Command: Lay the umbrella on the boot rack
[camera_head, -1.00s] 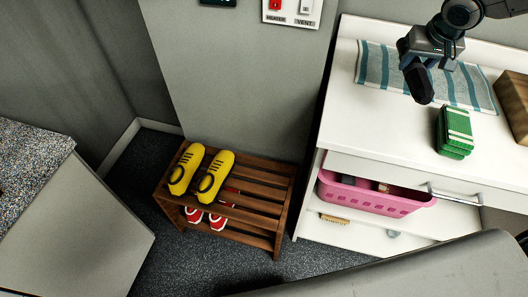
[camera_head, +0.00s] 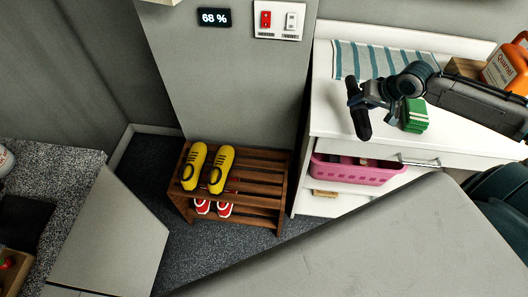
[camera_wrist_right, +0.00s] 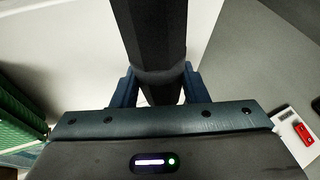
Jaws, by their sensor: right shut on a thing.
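The umbrella (camera_head: 359,112) is a folded, dark, short rod held by my right gripper (camera_head: 356,95). It hangs roughly upright in front of the white cabinet's top, near its left edge. In the right wrist view the dark umbrella (camera_wrist_right: 153,35) runs up between the blue fingers, which are shut on it. The boot rack (camera_head: 262,178) is a brown slatted wooden rack on the floor, left of the cabinet. Yellow shoes (camera_head: 205,168) stand on the left of its upper shelf, and its right slats are bare. Red shoes (camera_head: 212,208) are on the lower shelf. My left gripper does not show.
The white cabinet (camera_head: 326,88) carries a striped cloth (camera_head: 385,58), green sponge-like blocks (camera_head: 414,116) and an orange jug (camera_head: 508,68). A pink basket (camera_head: 355,172) sits in it below. A speckled counter (camera_head: 60,172) is at the left. A large grey surface fills the lower right.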

